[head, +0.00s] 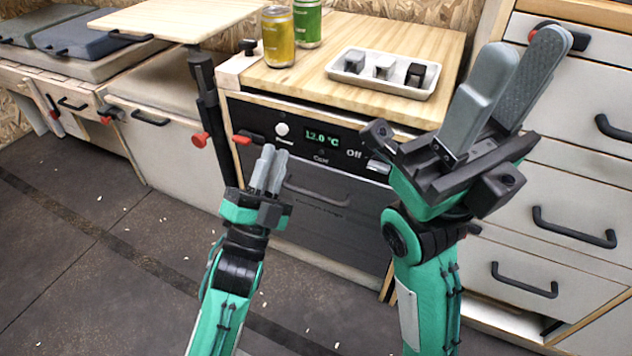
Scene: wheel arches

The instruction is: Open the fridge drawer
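The fridge drawer (345,222) has a dark front under the wooden counter and looks closed. Its control panel (320,140) reads 12.0 °C, and a dark bar handle (316,192) runs across the upper front. My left gripper (274,152) is upright in front of the drawer's left part, left of the handle in the picture. Its fingers look close together; whether a gap remains is unclear, and nothing shows in them. My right gripper (527,40) is raised in front of the right-hand cabinet, fingers pointing up, apart and empty. It hides the drawer's right edge.
A yellow can (279,38), a green can (307,22) and a white tray (345,82) with small blocks stand on the counter (400,38). A small table (175,18) on a dark post (212,120) stands left. White drawers (575,190) with black handles fill the right. Floor (110,255) is open at left.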

